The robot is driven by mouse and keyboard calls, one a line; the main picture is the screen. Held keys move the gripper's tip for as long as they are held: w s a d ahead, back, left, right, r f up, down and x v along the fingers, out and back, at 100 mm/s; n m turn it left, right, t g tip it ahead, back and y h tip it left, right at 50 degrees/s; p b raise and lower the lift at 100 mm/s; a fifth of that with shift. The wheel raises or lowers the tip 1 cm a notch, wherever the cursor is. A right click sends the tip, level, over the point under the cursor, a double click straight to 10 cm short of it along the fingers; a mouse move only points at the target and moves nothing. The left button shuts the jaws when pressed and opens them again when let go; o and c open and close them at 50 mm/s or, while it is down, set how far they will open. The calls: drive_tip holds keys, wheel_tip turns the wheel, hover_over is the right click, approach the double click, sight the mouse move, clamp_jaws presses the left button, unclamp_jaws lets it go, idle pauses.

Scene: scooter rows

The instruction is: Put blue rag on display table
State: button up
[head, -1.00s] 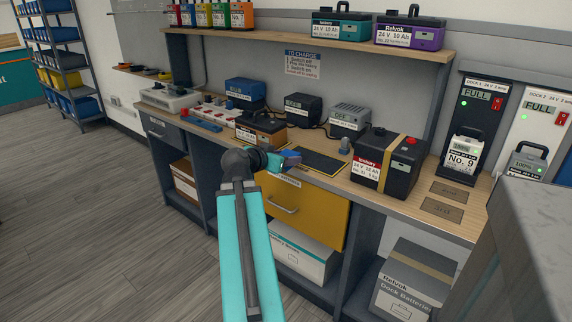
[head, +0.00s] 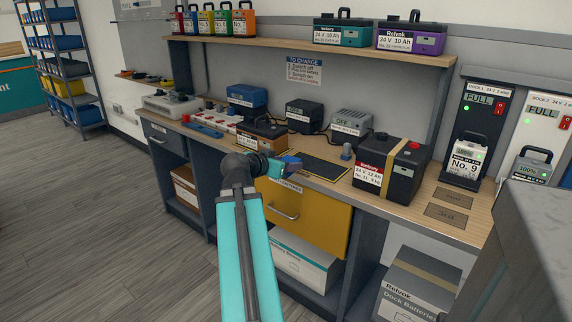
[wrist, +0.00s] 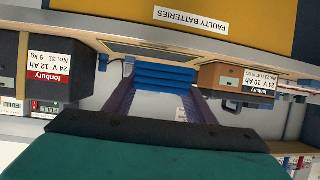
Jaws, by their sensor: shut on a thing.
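My gripper (head: 284,167) is at the front edge of the workbench, above the yellow drawer. It is shut on the blue rag (wrist: 165,76), which shows as a folded blue piece between the fingers in the wrist view. In the head view only a small blue part of the rag (head: 292,160) shows at the fingertips. The wrist view is upside down to the bench. I cannot make out anything that is clearly the display table.
The workbench (head: 460,228) carries a black battery (head: 402,172), an orange-brown battery (head: 262,137), chargers and a dark mat (head: 312,166). Docks stand at the right. A grey slab (head: 545,225) fills the right foreground. Open floor (head: 90,220) lies at the left.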

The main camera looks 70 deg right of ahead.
drive_tip(key=w+a+f+n+t+y, duration=0.1)
drive_tip(key=w+a+n+t, duration=0.25)
drive_tip(key=w+a, duration=0.55)
drive_tip(key=w+a+f+n+t+y, duration=0.1)
drive_tip(key=w+a+n+t, duration=0.3)
drive_tip(key=w, duration=1)
drive_tip(key=w+a+f+n+t+y, duration=0.1)
drive_tip(key=w+a+n+t, duration=0.25)
drive_tip(key=w+a, duration=0.6)
drive_tip(key=w+a+n+t+y, duration=0.1)
drive_tip(key=w+a+n+y, duration=0.2)
drive_tip(key=w+a, duration=0.3)
drive_tip(key=w+a+r+n+t+y, duration=0.1)
drive_tip(key=w+a, duration=0.5)
drive_tip(key=a, duration=1.1)
drive_tip(key=w+a+r+n+t+y, duration=0.1)
drive_tip(key=w+a+n+t+y, duration=0.2)
drive_tip(key=a, duration=0.8)
drive_tip(key=w+n+y, duration=0.2)
drive_tip(key=w+y, duration=0.1)
drive_tip(key=shift+a+r, duration=0.15)
drive_tip(key=shift+a, duration=0.1)
drive_tip(key=shift+s+a, duration=0.1)
